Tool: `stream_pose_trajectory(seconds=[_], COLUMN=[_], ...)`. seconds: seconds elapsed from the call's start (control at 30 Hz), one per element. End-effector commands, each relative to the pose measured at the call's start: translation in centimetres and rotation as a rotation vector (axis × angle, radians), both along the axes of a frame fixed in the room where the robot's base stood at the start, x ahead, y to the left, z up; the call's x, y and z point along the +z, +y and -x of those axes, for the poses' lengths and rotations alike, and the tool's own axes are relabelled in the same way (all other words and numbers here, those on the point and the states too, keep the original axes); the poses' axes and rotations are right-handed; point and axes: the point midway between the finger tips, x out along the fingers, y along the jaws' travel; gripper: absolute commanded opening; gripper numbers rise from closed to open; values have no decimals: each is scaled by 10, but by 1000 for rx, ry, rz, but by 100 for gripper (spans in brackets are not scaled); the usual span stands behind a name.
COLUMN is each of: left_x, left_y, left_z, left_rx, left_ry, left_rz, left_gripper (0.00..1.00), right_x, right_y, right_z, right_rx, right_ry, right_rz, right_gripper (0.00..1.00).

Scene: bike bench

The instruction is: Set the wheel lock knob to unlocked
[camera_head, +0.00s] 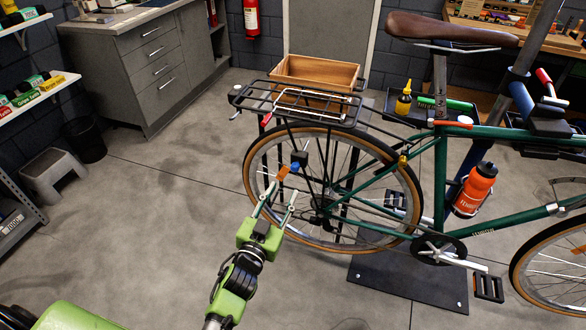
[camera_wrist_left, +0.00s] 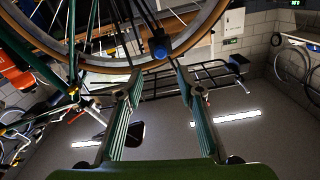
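A small blue knob (camera_head: 299,158) sits on the rear wheel's near side, beside the spokes of the green bike. A small orange piece (camera_head: 283,173) shows just left of and below it. I take the blue knob to be the wheel lock knob; its setting cannot be read. My left gripper (camera_head: 284,189) is open and empty, just below the knob, fingers pointing toward it. In the left wrist view the picture is turned over, and the blue knob (camera_wrist_left: 161,48) shows ahead of the fingertips (camera_wrist_left: 158,82), about centred between them, apparently not held. My right gripper is out of view.
The rear wheel (camera_head: 249,175) and rack (camera_head: 295,103) are close to my left gripper. The bike stands over a dark base plate (camera_head: 380,280). The floor left of the wheel is clear, up to a grey step stool (camera_head: 50,170).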

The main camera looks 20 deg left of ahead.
Motion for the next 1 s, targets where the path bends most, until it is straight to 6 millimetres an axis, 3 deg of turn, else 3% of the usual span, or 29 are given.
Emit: stream_pose_trajectory(seconds=[0.3,0.5,0.97,1.0], left_x=[1,0,0,-1], left_y=[-2,-3,-4,-4], left_z=[-62,-88,-100,-100], left_rx=[1,1,0,0], left_ry=[0,2,2,2], left_rz=[1,1,0,0], left_gripper=[34,34,34,29], right_x=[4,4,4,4], right_y=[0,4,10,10], right_z=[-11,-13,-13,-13], right_rx=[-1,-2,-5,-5], right_ry=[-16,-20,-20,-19], right_rz=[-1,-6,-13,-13], right_gripper=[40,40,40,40])
